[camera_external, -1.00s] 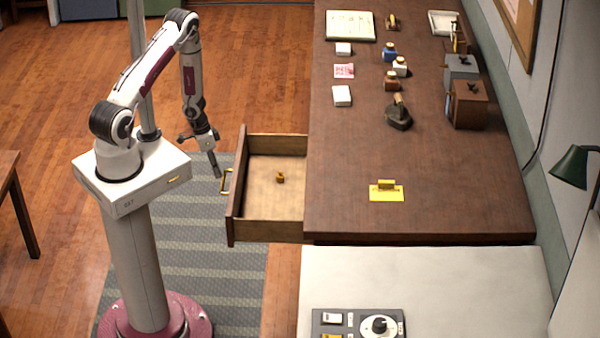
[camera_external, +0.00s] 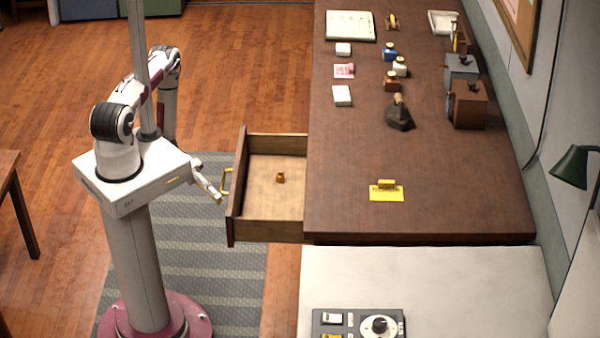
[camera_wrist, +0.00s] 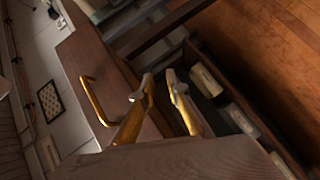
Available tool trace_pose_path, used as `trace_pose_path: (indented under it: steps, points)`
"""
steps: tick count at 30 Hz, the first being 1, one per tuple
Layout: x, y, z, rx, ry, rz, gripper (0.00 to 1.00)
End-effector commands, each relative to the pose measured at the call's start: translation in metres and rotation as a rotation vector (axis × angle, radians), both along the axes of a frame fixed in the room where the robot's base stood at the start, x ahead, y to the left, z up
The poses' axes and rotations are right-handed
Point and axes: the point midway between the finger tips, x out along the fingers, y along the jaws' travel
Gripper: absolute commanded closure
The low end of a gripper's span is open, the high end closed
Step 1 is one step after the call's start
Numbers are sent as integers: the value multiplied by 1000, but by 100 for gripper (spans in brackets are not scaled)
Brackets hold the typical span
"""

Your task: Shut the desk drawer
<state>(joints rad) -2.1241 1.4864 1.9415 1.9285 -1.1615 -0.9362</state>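The desk drawer (camera_external: 237,195) is pulled well out from the left side of the brown desk (camera_external: 350,205). Its front carries a brass handle (camera_external: 227,182). A small brass-coloured object (camera_external: 280,177) sits inside the drawer. My gripper (camera_external: 216,195) is just left of the drawer front, close to the handle; I cannot tell whether it touches. In the wrist view a brass handle (camera_wrist: 95,100) on a wooden front lies left of my gripper (camera_wrist: 160,95). A gap shows between the two fingers, with nothing held between them.
The desk top holds several ink bottles (camera_external: 390,53), a dark stamp-like object (camera_external: 399,115), boxes (camera_external: 467,103) and a yellow item (camera_external: 386,193). A white surface (camera_external: 430,280) with a control panel (camera_external: 358,323) adjoins the desk. Striped rug (camera_external: 210,265) lies below the drawer.

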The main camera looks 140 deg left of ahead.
Motion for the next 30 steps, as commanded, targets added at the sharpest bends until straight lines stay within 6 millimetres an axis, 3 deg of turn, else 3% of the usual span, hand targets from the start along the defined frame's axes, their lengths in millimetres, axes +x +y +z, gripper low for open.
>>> trace_pose_path:
  steps: [6, 13, 16, 30]
  points:
    - [8, -12, 57, -56, -229, -65, 85]
    - [6, -21, 102, -153, -403, -98, 85]
    - [5, -19, 111, -187, -435, -90, 85]
    - [6, -19, 110, -204, -433, -86, 85]
